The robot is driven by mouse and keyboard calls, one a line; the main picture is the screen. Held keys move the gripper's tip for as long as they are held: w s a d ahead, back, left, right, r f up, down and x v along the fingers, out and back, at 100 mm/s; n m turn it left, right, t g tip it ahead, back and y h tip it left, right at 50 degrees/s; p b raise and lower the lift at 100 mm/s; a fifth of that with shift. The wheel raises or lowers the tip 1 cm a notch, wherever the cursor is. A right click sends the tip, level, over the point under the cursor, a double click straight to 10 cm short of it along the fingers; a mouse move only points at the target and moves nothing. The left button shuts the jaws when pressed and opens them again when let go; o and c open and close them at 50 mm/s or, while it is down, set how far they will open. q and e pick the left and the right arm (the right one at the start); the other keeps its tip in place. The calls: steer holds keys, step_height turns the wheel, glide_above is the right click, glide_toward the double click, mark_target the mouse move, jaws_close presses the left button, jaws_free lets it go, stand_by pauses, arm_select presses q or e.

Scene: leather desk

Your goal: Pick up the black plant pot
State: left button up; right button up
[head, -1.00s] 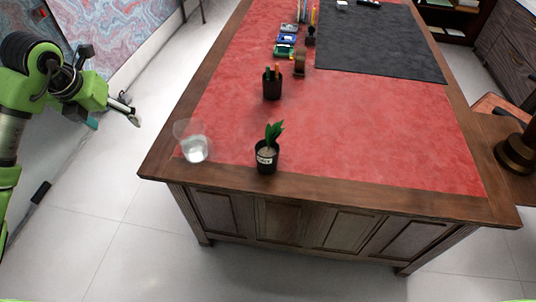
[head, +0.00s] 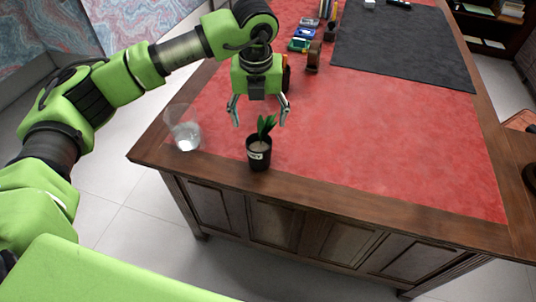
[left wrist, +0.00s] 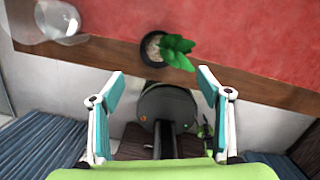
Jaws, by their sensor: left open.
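The black plant pot (head: 259,157) stands upright near the front edge of the desk, with a green plant and a white label. In the left wrist view the pot (left wrist: 150,58) shows from above, beyond the fingertips, with its leaves toward the right. My left gripper (head: 259,122) is open above the pot and points down; its fingers are apart on either side of the plant in the head view. The gripper (left wrist: 160,82) also shows open and empty in the left wrist view. My right gripper is not in view.
A clear glass (head: 186,136) stands left of the pot, close by. Behind my gripper are a brown stand (head: 313,58), small colored items and a partly hidden dark holder. A dark mat (head: 400,45) covers the back right. The red desktop (head: 390,150) right of the pot is clear.

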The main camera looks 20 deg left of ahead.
arm_select(q)
steer(key=p, duration=0.1)
glide_toward(259, 147)
steer(key=shift+s+d+f, duration=0.15)
steer(key=shift+s+f, duration=0.05)
steer(key=shift+f, duration=0.55)
steer(key=shift+w+f, duration=0.15)
steer(key=shift+f, duration=0.45)
steer(key=shift+w+f+p, duration=0.1)
steer(key=shift+f+p, duration=0.2)
steer(key=shift+p, duration=0.15)
steer(key=f, duration=0.1)
steer(key=w+f+p, duration=0.1)
steer(key=f, duration=0.1)
steer(key=shift+a+f, duration=0.2)
steer(key=shift+f, duration=0.5)
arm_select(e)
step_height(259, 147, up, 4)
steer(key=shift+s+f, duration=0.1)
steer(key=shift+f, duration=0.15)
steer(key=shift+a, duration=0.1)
arm_select(q)
steer(key=c, duration=1.8)
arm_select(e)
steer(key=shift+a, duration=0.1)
